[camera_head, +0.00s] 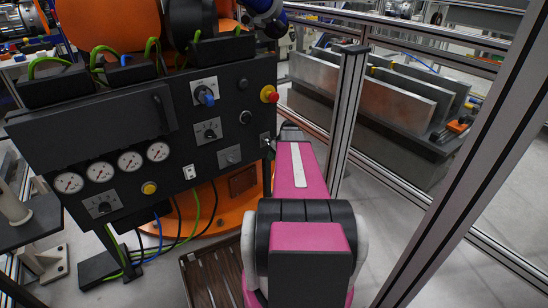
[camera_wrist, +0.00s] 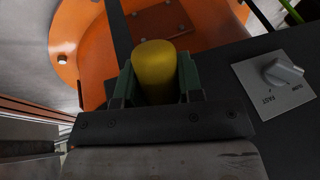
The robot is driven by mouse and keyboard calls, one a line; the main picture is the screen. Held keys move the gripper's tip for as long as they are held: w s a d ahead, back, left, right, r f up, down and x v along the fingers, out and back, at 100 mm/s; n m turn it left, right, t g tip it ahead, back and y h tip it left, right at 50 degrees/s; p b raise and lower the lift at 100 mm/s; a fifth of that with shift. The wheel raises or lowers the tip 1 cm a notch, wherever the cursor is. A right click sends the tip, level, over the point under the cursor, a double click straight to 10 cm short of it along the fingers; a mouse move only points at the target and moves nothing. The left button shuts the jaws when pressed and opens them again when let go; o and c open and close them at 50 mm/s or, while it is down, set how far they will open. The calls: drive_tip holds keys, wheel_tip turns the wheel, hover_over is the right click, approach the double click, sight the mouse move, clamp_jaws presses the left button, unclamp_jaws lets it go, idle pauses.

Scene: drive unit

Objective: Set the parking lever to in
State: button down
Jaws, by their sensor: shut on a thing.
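A yellow rounded handle (camera_wrist: 155,70) stands between the green fingers of my gripper (camera_wrist: 156,82) in the wrist view. The fingers are shut on its sides. It appears to be the parking lever's handle; the lever's foot and any label for it are hidden, so I cannot tell its setting. In the head view my pink arm reaches to the right edge of the black control panel (camera_head: 110,130). There the arm's end hides the handle and most of my gripper.
A grey rotary knob (camera_wrist: 284,72) on a labelled plate sits to the right of my gripper in the wrist view. The panel also carries a red emergency button (camera_head: 269,94), a blue knob (camera_head: 207,97) and several gauges. A metal fence post (camera_head: 346,120) stands close right of my arm.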

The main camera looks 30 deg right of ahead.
drive_tip(key=r+g, duration=0.2)
drive_tip(key=g, duration=0.1)
drive_tip(key=shift+s+d+r+m+h, duration=0.2)
drive_tip(key=shift+s+m+h, duration=0.1)
drive_tip(key=shift+s, duration=0.1)
drive_tip(key=shift+s+r+g, duration=0.15)
drive_tip(key=shift+r+g, duration=0.5)
drive_tip(key=shift+g, duration=0.25)
drive_tip(key=shift+s+r+g, duration=0.1)
drive_tip(key=shift+r+g, duration=0.5)
drive_tip(key=shift+g, duration=0.3)
drive_tip(key=c, duration=0.8)
unclamp_jaws()
drive_tip(key=shift+o, duration=0.2)
drive_tip(key=shift+a, duration=0.1)
